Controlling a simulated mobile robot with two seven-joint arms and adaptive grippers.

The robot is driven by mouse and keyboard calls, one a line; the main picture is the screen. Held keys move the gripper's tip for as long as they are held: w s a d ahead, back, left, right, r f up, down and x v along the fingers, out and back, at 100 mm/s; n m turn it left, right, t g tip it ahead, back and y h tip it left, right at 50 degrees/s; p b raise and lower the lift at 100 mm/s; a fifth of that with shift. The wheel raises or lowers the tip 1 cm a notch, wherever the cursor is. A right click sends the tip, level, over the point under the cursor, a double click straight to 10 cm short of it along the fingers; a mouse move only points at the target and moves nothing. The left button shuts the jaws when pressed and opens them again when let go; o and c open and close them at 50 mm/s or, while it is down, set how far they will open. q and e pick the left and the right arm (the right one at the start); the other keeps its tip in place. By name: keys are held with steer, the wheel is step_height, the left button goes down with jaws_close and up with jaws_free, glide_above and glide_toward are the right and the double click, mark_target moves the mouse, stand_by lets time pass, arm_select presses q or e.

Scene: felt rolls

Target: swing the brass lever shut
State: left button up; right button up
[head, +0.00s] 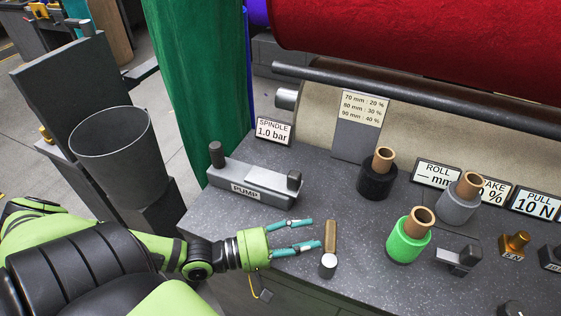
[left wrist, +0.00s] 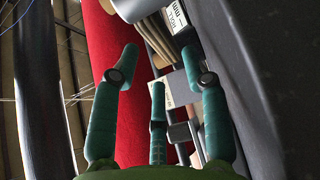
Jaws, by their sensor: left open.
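The brass lever (head: 331,237) is a short brass-coloured bar at the front left of the grey bench. A pale round knob or pivot (head: 328,262) sits at its near end. My left gripper (head: 313,233) reaches in from the left, its teal fingers spread and pointing at the bar. The fingertips are just left of the bar; whether they touch it I cannot tell. In the left wrist view the teal fingers (left wrist: 160,60) are apart with nothing clearly held, and I cannot make out the lever there. My right gripper is not in view.
A grey pump block (head: 250,185) stands behind my left gripper. Black (head: 377,178), grey (head: 458,207) and green (head: 407,242) rolls stand to the right, with a dark clamp-like block (head: 458,260) and a brass weight (head: 514,245). A red roll (head: 420,45) hangs at the back.

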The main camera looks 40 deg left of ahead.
arm_select(q)
steer(key=v, duration=0.6)
